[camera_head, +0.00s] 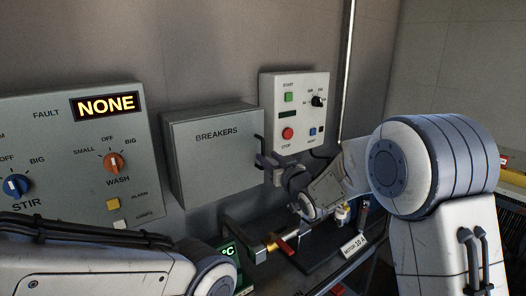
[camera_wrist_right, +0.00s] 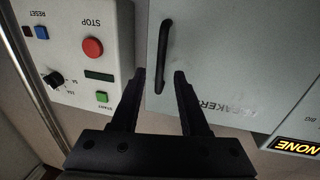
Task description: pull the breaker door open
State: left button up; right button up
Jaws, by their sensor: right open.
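The breaker box, labelled BREAKERS, is grey and hangs on the wall; its door (camera_head: 213,158) looks shut and fills the upper right of the wrist view (camera_wrist_right: 225,45). The door's dark bar handle (camera_wrist_right: 163,50) is near its edge by the start/stop panel. My right gripper (camera_head: 265,160) is open at the door's right edge and partly covers the handle in the head view. In the right wrist view its fingertips (camera_wrist_right: 160,74) are on either side of the handle's lower part, with gaps. I cannot tell whether the handle lies between them in depth. My left gripper is out of view.
A white start/stop panel (camera_head: 293,112) is right beside the box. A grey panel with knobs and a NONE display (camera_head: 85,160) stands left.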

aim_at(264, 153)
jog(key=shift+p+x, duration=0.35)
jog(key=shift+x, duration=1.9)
grip_shut()
